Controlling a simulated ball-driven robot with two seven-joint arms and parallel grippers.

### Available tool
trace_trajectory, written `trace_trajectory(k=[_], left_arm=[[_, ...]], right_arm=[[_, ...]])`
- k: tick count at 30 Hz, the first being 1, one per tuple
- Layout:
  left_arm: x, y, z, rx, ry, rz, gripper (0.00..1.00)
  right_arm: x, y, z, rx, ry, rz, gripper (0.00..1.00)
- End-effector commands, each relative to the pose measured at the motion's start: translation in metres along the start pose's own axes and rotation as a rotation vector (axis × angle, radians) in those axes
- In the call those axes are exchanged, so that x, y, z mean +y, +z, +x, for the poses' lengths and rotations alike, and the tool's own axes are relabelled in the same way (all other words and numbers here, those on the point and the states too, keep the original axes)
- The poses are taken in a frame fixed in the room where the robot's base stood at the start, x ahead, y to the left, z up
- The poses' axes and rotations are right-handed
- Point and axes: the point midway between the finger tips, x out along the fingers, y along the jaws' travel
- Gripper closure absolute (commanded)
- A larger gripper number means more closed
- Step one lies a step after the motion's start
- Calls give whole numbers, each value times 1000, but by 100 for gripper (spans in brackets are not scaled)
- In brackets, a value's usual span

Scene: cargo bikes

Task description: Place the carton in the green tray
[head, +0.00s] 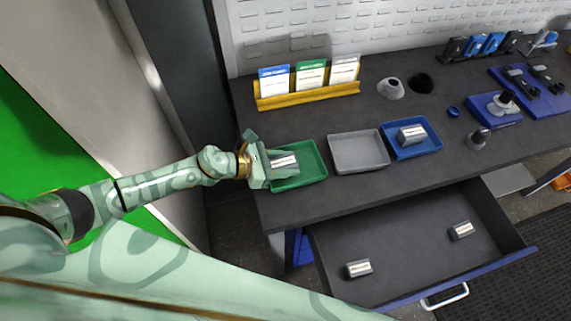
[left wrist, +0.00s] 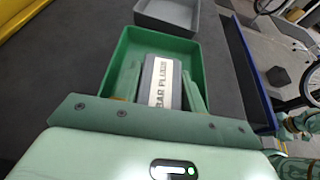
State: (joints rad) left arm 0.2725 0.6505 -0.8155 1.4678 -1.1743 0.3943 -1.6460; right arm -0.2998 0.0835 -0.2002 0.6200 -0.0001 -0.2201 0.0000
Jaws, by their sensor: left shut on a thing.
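The green tray (head: 312,170) lies on the dark workbench at its left end. My left gripper (head: 284,163) is at the left side of the tray and shut on a grey carton (head: 285,169) with a white label. In the left wrist view the carton (left wrist: 162,84) sits between the two fingers, over the inside of the green tray (left wrist: 193,52). Whether the carton touches the tray floor, I cannot tell.
A grey tray (head: 359,152) is empty beside the green one. A blue tray (head: 428,147) holds another carton (head: 411,135). An open drawer (head: 405,255) below holds two cartons. A yellow card rack (head: 308,96) stands behind.

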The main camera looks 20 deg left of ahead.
Motion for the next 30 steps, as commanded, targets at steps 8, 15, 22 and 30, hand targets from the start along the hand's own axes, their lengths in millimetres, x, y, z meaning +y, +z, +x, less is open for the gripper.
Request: trace_trajectory(k=[8,15,22,30], left_arm=[[0,-1,1,0,1,1,84],[0,-2,1,0,1,1,38],[0,0,0,0,1,1,38],[0,-1,-43,5,2,1,38]], right_arm=[[-1,0,2,-1,-1,0,64],[-4,0,3,0,-5,2,64],[-5,-1,1,1,-6,3,64],[-4,-2,-1,2,-5,3,64]])
